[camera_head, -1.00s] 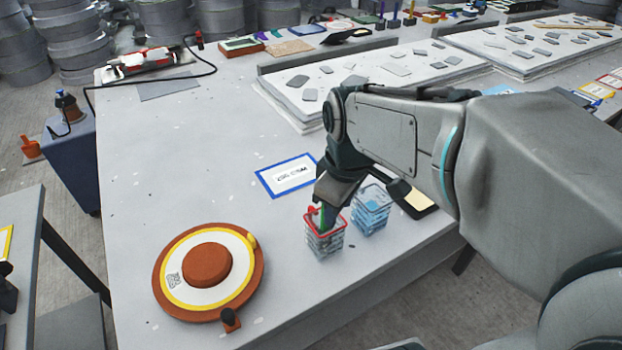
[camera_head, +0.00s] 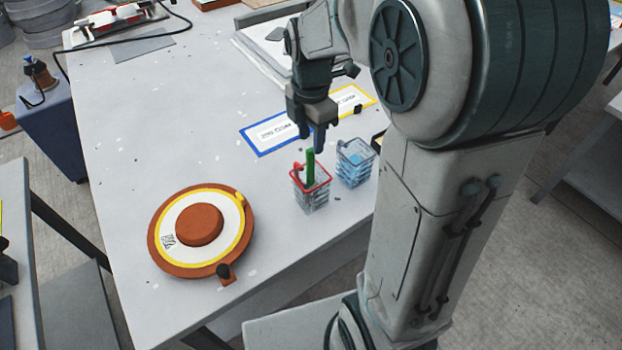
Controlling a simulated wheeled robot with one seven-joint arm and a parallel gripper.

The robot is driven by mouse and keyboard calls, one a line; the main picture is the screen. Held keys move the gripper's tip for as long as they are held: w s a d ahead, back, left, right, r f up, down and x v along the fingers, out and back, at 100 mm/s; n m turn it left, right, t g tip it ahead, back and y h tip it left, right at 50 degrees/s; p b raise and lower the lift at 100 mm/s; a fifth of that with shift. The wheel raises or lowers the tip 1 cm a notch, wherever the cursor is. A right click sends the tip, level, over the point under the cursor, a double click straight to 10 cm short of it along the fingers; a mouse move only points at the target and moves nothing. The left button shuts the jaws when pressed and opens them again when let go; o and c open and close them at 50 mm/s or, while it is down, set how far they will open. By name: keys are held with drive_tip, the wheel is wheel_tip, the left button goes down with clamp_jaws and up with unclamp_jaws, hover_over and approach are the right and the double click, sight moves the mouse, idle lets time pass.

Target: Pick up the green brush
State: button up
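The green brush (camera_head: 310,166) stands upright in a clear basket with a red rim (camera_head: 311,194), near the front edge of the grey table. Only its green handle shows above the rim; its lower end is hidden in the basket. My gripper (camera_head: 312,139) points down just above and behind the handle. Its two dark fingers are apart with nothing seen between them. Whether a fingertip touches the handle top cannot be told.
A clear basket with blue contents (camera_head: 355,163) stands close on the right. A blue-framed label (camera_head: 274,133) and a yellow-framed label (camera_head: 350,101) lie behind. A round orange mould (camera_head: 201,229) lies to the left. The table between is mostly clear.

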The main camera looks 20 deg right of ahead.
sight(311, 147)
wheel_tip(311, 147, down, 3)
drive_tip(key=shift+f, duration=0.1)
drive_tip(key=shift+s+a+f+p, duration=0.15)
drive_tip(key=shift+f+p, duration=0.1)
drive_tip(key=shift+f, duration=1.05)
drive_tip(key=shift+s+f+p, duration=0.1)
drive_tip(key=shift+f+p, duration=0.1)
drive_tip(key=shift+f, duration=1.1)
clamp_jaws()
